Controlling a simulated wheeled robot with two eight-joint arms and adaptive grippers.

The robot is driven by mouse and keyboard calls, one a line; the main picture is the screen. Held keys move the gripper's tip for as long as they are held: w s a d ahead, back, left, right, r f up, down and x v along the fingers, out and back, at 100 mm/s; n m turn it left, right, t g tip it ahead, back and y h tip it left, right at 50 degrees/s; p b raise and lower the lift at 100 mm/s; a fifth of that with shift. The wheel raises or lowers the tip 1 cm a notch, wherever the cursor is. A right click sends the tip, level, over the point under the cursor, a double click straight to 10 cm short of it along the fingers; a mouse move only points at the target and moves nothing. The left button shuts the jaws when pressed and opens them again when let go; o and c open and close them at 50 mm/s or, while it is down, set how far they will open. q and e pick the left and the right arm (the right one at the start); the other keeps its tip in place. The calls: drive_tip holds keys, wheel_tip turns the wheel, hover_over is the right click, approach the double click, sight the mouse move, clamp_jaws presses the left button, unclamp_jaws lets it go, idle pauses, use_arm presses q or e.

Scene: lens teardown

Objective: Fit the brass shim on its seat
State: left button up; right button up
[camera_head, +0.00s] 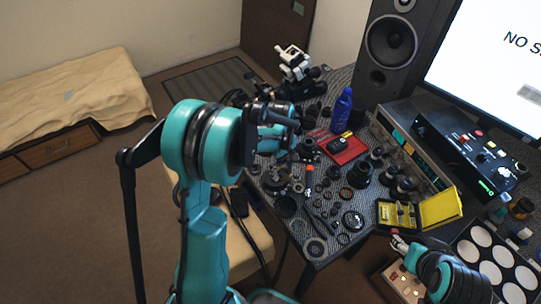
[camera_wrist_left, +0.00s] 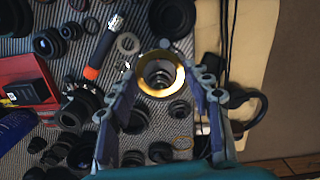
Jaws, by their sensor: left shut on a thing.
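The brass shim (camera_wrist_left: 144,88), a flat gold ring, sits between the fingertips of my left gripper (camera_wrist_left: 162,80) in the left wrist view. The gripper is shut on it. A dark round lens part (camera_wrist_left: 160,77) shows through the ring's opening; I cannot tell whether the ring touches it. In the head view my left gripper (camera_head: 284,140) is over the far left part of the bench, partly hidden by my arm, and the shim cannot be made out there. My right gripper (camera_head: 398,243) is at the lower right, small, near the bench's front edge; its jaw state is unclear.
Lens parts crowd the patterned bench mat. An orange-and-black tool (camera_wrist_left: 101,50) lies beside the shim. A red tray (camera_head: 346,149), a blue bottle (camera_head: 342,108) and an open yellow case (camera_head: 437,208) stand farther right.

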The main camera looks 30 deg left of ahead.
use_arm(q)
drive_tip(key=a+n, duration=0.1)
drive_tip(key=w+n, duration=0.1)
drive_tip(key=n, duration=0.1)
drive_tip(key=a+n, duration=0.1)
drive_tip(key=n, duration=0.1)
drive_tip(key=shift+w+a+r+t, duration=0.2)
drive_tip(key=shift+w+a+t, duration=0.1)
drive_tip(key=shift+w+a, duration=0.1)
drive_tip(key=n, duration=0.1)
drive_tip(key=a+n, duration=0.1)
drive_tip(key=n, duration=0.1)
drive_tip(key=shift+w+r, duration=0.15)
drive_tip(key=shift+w, duration=0.2)
drive_tip(key=shift+w+a+n, duration=0.15)
drive_tip(key=shift+n, duration=0.25)
drive_tip(key=shift+f+b, duration=1.2)
drive_tip(key=shift+f, duration=0.6)
drive_tip(key=shift+f+b, duration=1.55)
drive_tip(key=shift+f, duration=0.4)
drive_tip(key=shift+f, duration=0.25)
drive_tip(key=shift+r, duration=0.25)
drive_tip(key=shift+f+b, duration=0.15)
drive_tip(key=shift+b, duration=0.25)
